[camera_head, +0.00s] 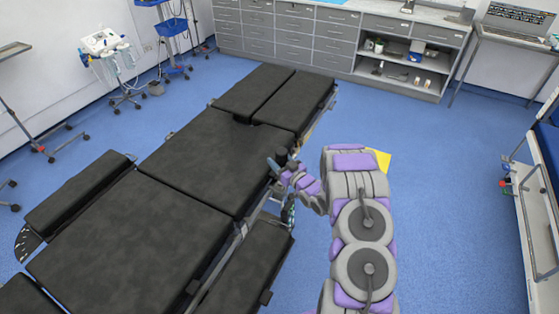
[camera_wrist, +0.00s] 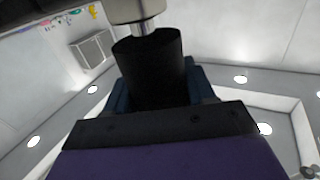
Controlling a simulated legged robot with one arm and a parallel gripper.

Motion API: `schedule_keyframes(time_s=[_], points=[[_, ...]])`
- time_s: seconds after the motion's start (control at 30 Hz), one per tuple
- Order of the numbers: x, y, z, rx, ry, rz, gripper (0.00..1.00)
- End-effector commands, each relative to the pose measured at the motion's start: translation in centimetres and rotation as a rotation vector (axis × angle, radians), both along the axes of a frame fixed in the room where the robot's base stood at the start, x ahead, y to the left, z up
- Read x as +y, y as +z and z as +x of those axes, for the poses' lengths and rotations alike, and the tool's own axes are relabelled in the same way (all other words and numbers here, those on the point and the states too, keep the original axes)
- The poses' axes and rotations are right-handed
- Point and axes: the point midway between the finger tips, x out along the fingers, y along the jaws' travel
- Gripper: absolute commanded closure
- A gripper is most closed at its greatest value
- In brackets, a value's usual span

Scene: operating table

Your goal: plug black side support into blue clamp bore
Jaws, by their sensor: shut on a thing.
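My gripper (camera_head: 281,166) is at the right edge of the black operating table (camera_head: 215,150), above its side rail. In the wrist view, its dark blue fingers close around a black cylinder (camera_wrist: 150,62), which looks like part of the black side support. A shiny metal rod joins this cylinder to a pale beige part (camera_wrist: 136,8) at the top. A small teal-blue fitting (camera_head: 289,212) shows below my gripper by the rail; I cannot tell if it is the blue clamp. No bore is visible, and the support's far end is hidden.
A separate black pad (camera_head: 248,268) lies beside the table's lower right side. A yellow piece (camera_head: 380,160) shows behind my arm. Grey drawer cabinets (camera_head: 285,40) line the back wall. The blue floor (camera_head: 450,190) to the right is clear up to a bed (camera_head: 540,200).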

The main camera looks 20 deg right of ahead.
Motion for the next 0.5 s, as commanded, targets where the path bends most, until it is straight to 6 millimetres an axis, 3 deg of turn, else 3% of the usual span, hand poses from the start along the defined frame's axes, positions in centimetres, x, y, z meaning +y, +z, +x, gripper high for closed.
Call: schedule_keyframes(time_s=[0.03, 0.5], points=[[0.4, -1.2, -0.3, 0.026, 0.003, 0.006, 0.97], [0.7, -2.5, -0.4, 0.045, 0.007, 0.012, 1.00]])
